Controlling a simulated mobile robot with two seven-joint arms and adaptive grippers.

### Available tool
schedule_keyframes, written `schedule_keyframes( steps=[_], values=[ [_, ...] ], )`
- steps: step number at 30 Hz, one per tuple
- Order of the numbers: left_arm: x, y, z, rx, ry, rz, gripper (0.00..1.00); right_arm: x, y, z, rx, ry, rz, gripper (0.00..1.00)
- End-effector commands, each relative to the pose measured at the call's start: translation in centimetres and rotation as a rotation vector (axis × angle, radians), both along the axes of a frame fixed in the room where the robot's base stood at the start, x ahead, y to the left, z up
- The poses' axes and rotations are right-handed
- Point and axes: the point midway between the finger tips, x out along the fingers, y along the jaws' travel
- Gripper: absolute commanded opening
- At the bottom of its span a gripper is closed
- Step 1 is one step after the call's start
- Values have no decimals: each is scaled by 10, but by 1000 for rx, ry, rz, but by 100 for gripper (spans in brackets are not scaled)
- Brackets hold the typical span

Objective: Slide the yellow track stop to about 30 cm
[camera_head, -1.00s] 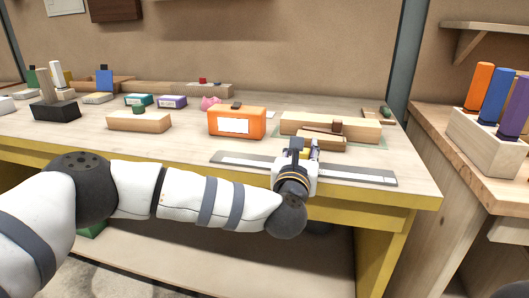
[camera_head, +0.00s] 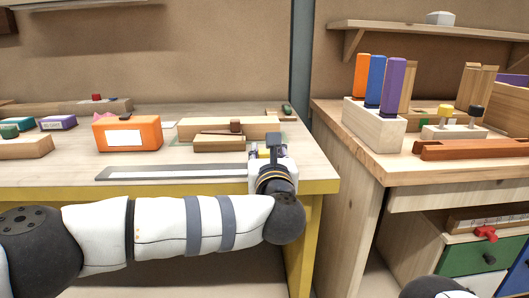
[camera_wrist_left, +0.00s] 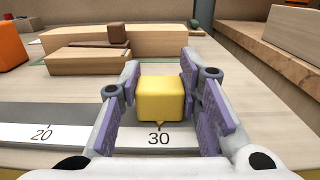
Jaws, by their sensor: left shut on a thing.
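The yellow track stop (camera_wrist_left: 160,98) sits on the pale scale strip, its pointer at the printed 30 in the left wrist view. My left gripper (camera_wrist_left: 163,88) is shut on it, with a purple-padded finger on each side. In the head view my left gripper (camera_head: 271,150) is at the right part of the grey track (camera_head: 170,172), near the bench's right end, and hides the stop. The 20 mark shows to the left on the scale (camera_wrist_left: 42,134). My right gripper is not in view.
Behind the track are wooden blocks (camera_head: 220,143) and an orange box (camera_head: 128,133). To the right, past a gap, another bench holds a block (camera_head: 372,125) with orange, blue and purple bars.

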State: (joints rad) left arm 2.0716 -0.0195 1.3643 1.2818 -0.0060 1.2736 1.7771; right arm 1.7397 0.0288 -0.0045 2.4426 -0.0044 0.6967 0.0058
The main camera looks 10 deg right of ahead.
Motion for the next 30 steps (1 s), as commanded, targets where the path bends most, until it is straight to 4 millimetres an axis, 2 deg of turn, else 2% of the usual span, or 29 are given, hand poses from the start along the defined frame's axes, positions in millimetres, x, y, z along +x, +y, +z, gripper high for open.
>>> schedule_keyframes(
  steps=[5, 6, 8, 16, 19, 22, 27, 30],
  values=[
    [-2, -4, 1, -2, 0, -13, 0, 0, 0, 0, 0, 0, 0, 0],
    [-2, -5, 1, -2, 0, -13, 41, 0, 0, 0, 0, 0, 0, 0],
    [-2, -4, 1, -2, 0, -13, 53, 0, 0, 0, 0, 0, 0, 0],
    [-1, -3, 0, -2, 0, -8, 53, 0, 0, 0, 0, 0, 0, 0],
    [-8, -3, 0, -2, 0, -10, 53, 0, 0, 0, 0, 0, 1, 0],
    [-28, -2, 0, -2, 1, -12, 53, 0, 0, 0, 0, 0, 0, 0],
    [-77, -1, 0, -3, 1, -15, 53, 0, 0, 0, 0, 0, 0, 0],
    [-99, 0, 0, -2, 0, -14, 53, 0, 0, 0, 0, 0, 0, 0]
  ],
)
